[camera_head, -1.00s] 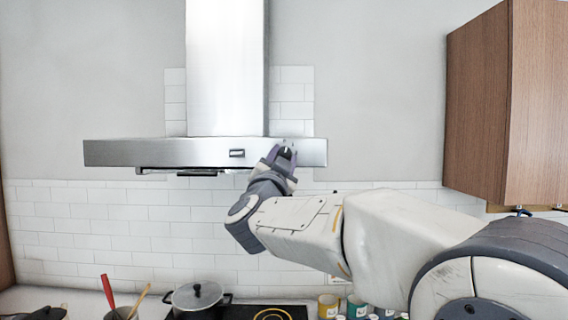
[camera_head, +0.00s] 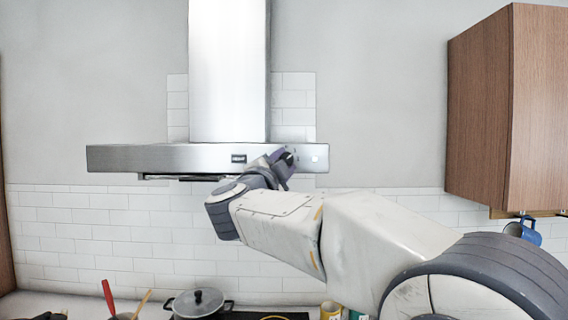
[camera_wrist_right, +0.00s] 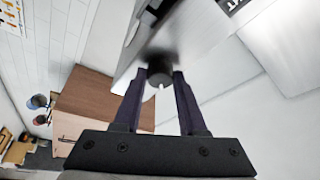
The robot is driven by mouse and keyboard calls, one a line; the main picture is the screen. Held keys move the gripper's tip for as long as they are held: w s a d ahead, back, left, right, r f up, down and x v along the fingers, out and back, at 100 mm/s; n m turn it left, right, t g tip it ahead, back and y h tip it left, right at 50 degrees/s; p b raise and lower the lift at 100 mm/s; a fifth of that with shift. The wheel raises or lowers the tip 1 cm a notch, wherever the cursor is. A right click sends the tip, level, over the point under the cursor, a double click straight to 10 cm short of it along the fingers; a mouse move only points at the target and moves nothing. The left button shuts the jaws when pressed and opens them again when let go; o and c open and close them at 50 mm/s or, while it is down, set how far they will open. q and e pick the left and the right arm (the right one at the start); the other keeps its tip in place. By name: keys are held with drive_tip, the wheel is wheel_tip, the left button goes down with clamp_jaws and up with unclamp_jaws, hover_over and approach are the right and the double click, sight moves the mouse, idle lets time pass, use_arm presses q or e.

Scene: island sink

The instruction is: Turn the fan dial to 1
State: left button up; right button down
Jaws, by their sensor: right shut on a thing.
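The range hood (camera_head: 135,158) is a long steel bar under a steel chimney. The fan dial (camera_wrist_right: 159,70) is a dark round knob with a pale mark, on the right part of the hood front. My right gripper (camera_head: 285,162) is at this dial, its purple fingers shut on the knob from both sides. In the right wrist view, the fingers (camera_wrist_right: 159,82) flank the knob. The fingers partly hide the dial in the head view, and I cannot read which number it points to. My left gripper is not in view.
A dark display (camera_head: 239,158) is on the hood front, left of my gripper. A wooden cabinet (camera_head: 480,110) hangs at the right with a blue mug (camera_head: 524,231) below it. A lidded pot (camera_head: 198,303) and utensils stand below.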

drive_tip(key=shift+c, duration=2.3)
unclamp_jaws()
drive_tip(key=shift+s, duration=0.1)
drive_tip(key=b+v, duration=0.5)
drive_tip(key=v, duration=0.5)
drive_tip(key=shift+f, duration=0.1)
